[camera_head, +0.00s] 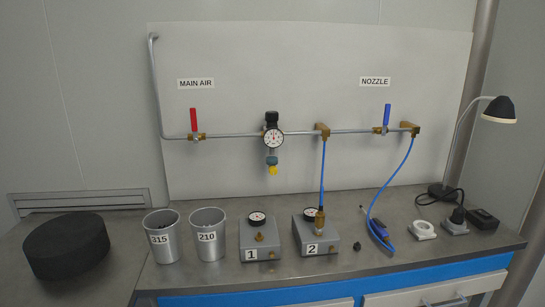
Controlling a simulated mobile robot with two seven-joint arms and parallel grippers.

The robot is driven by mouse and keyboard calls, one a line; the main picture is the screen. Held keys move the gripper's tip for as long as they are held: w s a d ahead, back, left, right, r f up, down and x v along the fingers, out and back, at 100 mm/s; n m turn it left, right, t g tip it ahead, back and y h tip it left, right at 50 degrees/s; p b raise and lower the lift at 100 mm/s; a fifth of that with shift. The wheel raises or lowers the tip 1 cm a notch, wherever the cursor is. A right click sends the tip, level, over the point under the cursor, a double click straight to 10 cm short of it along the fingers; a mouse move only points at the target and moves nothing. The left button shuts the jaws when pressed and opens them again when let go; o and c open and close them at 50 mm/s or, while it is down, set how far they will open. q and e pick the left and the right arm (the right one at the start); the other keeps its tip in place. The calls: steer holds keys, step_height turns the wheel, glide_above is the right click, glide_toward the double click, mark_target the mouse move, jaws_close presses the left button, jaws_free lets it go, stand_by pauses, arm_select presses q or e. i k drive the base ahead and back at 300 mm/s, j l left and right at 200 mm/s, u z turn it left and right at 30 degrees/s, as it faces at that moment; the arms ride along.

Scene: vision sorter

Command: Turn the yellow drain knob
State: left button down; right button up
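The yellow drain knob (273,170) is small and sits at the bottom of the regulator's bowl (272,159), under the round pressure gauge (273,139), on the pipe at the middle of the white back panel. Nothing touches the knob. Neither of my grippers shows in the head view. Which way the knob is turned cannot be told at this size.
Below the knob stand grey boxes labelled 1 (260,243) and 2 (322,237). Metal cups 315 (164,247) and 210 (211,245) stand left. Red (193,119) and blue (387,115) valve handles point up. A blue hose (322,170) hangs right of the knob.

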mark_target(272, 169)
steer(key=l+u, duration=0.4)
steer(key=k+l+u, duration=0.1)
steer(key=l+u, duration=0.3)
